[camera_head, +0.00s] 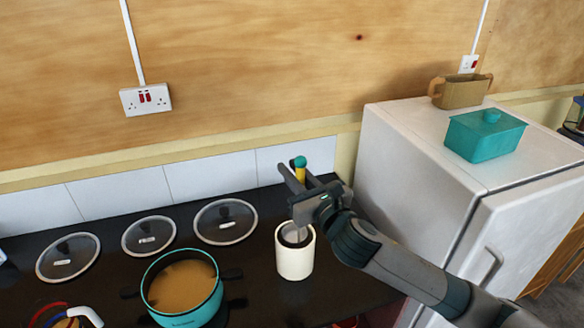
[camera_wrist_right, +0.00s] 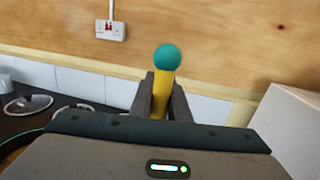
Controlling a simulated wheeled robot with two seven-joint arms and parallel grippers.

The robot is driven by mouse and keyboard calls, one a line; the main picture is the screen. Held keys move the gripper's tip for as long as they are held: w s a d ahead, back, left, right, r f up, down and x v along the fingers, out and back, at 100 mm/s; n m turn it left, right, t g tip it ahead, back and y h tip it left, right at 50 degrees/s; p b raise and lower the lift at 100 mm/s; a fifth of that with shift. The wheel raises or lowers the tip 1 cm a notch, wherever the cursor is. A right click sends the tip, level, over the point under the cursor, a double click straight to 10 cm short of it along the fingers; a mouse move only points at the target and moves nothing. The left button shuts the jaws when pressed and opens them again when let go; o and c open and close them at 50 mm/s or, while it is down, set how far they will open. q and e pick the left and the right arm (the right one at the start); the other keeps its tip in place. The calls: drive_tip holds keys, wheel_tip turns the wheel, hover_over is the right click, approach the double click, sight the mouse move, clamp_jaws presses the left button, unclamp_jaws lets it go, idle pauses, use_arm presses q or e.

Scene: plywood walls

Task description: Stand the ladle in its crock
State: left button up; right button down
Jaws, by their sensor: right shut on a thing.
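The ladle (camera_head: 300,168) has a yellow handle with a teal ball end. My right gripper (camera_head: 298,180) is shut on its handle, which stands about upright above the crock. The ladle's handle also shows between the fingers in the right wrist view (camera_wrist_right: 163,84). The crock (camera_head: 295,256) is a white cylinder with a dark inside, on the dark worktop just below my right gripper. A pale lower part of the ladle shows at the crock's mouth; its lower end is hidden, and I cannot tell how deep it reaches. My left gripper is not in view.
A teal pot (camera_head: 183,290) of brown contents stands left of the crock. Several glass lids lie behind it, the nearest a round lid (camera_head: 225,221). A white fridge (camera_head: 400,160) at right carries a teal butter dish (camera_head: 484,137) and a brown holder (camera_head: 460,92).

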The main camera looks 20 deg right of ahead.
drive_tip(key=shift+f+b, duration=1.1)
drive_tip(key=shift+f, duration=1.2)
